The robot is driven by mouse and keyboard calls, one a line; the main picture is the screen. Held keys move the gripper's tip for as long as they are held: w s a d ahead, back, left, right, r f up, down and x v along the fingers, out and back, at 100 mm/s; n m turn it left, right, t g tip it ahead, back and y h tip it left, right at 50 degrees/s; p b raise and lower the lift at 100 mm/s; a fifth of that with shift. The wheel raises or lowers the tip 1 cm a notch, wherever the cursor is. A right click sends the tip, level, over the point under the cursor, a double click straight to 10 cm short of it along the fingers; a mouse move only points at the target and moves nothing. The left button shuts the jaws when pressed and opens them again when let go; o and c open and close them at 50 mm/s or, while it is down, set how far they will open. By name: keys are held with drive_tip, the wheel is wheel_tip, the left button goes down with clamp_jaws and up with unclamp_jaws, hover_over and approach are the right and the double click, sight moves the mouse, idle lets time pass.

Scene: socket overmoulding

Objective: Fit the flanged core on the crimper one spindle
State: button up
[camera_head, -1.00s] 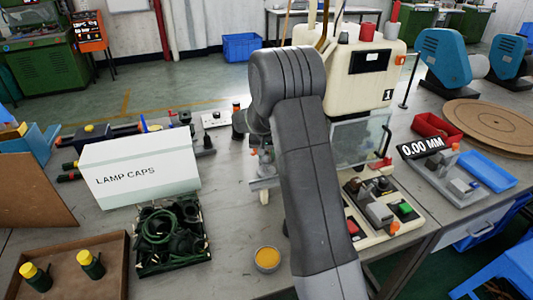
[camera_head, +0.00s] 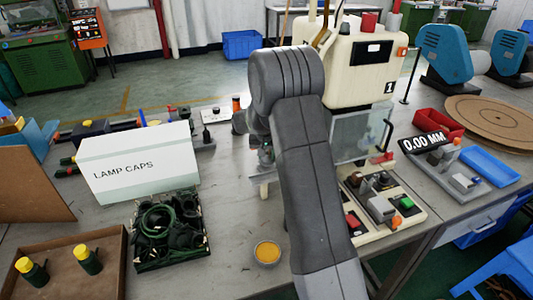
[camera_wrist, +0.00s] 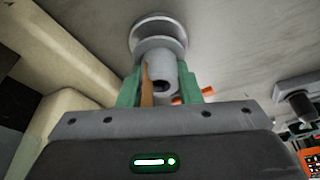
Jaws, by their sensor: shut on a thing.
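My gripper (camera_wrist: 160,88) has two green fingers. They are shut on a pale grey flanged core (camera_wrist: 160,38), whose round flange points away from the wrist camera and whose hollow barrel end faces it. A thin brown strip (camera_wrist: 147,86) shows beside the barrel. In the head view my arm hides most of the gripper and the core. Crimper one (camera_head: 362,82) is the cream machine marked 1, behind my arm, with a clear guard (camera_head: 358,138) on its front. I cannot make out its spindle. A cream block (camera_wrist: 75,62) stands close on the left in the wrist view.
A LAMP CAPS box (camera_head: 138,165), a crate of dark green coils (camera_head: 140,264) and a brown tray (camera_head: 115,240) stand on the left. A bowl of orange stuff (camera_head: 267,253) is in front. A control panel (camera_head: 405,220) lies right of my arm.

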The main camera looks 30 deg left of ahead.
drive_tip(key=shift+f+b, duration=0.65)
drive_tip(key=shift+f, duration=0.35)
drive_tip(key=o, duration=1)
drive_tip(key=shift+o, duration=0.2)
drive_tip(key=shift+r, duration=0.15)
drive_tip(key=v, duration=1.3)
drive_tip(key=shift+r, duration=0.25)
drive_tip(key=shift+s+d, duration=0.1)
drive_tip(key=x, duration=1.3)
drive_tip(key=shift+f, duration=0.4)
drive_tip(key=shift+r, duration=0.3)
